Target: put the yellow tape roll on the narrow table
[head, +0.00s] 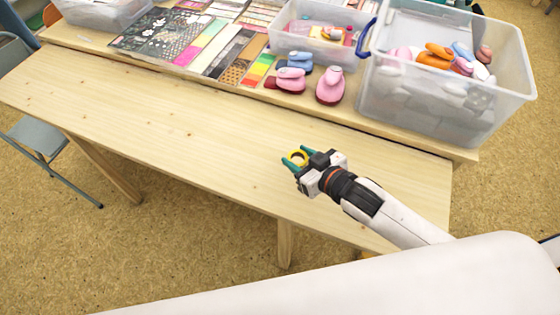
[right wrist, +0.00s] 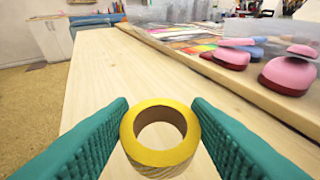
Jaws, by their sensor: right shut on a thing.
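The yellow tape roll (head: 298,164) is held between the green fingers of my right gripper (head: 297,158). In the right wrist view the roll (right wrist: 158,154) sits between the two ribbed fingertips, its round hole facing up toward the camera. My right gripper is shut on it. The narrow table (head: 150,115), a long bare pale-wood top, lies beneath the roll, near its right half. I cannot tell whether the roll touches the wood. My left gripper is not in view.
Behind the narrow table, another table holds patterned sheets (head: 180,45), pink and blue punches (head: 291,80), a small clear bin (head: 310,50) and a large clear bin (head: 430,105). A grey folding chair (head: 38,135) stands at the left. The narrow table's top is otherwise clear.

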